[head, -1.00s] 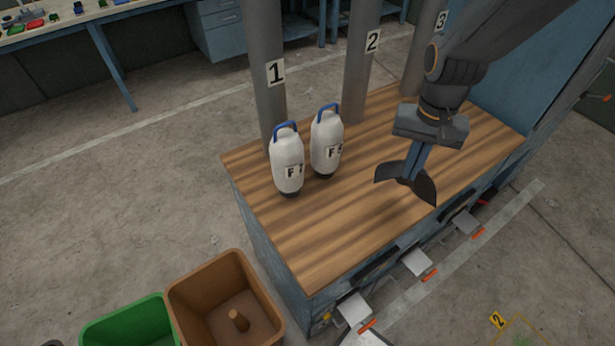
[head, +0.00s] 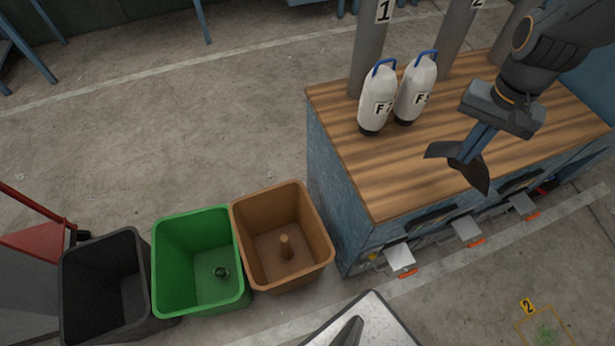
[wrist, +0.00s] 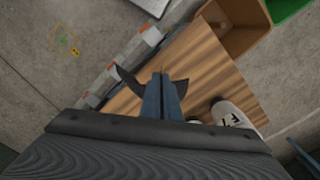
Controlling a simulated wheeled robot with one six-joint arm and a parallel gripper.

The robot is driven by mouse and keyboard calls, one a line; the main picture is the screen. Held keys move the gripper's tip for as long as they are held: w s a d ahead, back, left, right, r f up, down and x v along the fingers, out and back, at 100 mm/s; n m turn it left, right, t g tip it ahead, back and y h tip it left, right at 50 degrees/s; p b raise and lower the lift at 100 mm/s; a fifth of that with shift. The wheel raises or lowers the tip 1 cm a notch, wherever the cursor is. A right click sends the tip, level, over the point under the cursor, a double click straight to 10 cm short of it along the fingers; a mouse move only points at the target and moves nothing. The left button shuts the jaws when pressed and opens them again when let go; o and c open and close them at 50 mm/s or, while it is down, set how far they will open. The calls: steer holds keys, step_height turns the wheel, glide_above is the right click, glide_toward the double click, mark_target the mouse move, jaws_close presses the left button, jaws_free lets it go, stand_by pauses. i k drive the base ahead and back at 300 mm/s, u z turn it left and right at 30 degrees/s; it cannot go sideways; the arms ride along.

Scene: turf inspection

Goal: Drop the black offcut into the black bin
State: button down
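My gripper (head: 466,152) is shut on the black offcut (head: 474,176), a curved dark piece that sticks out on both sides of the fingers. It hangs above the wooden top of the workbench. In the wrist view the fingertips (wrist: 162,84) hold the same offcut (wrist: 129,79) over the bench. The black bin (head: 105,275) stands on the floor at the lower left of the head view, far left of my gripper. Its inside is dark, and I cannot tell whether anything lies in it.
The green bin (head: 166,270), with a small dark object inside, and the brown bin (head: 310,225), with a peg-like brown piece inside, stand between the black bin and the bench (head: 352,180). Two white canisters (head: 377,100) stand on the bench. A red object (head: 35,240) is behind the black bin.

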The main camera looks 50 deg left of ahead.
mark_target(105, 287)
steer(key=z, duration=0.85)
steer(key=i, duration=0.9)
steer(key=u, duration=5.25)
steer(key=i, duration=0.5)
steer(key=z, duration=0.05)
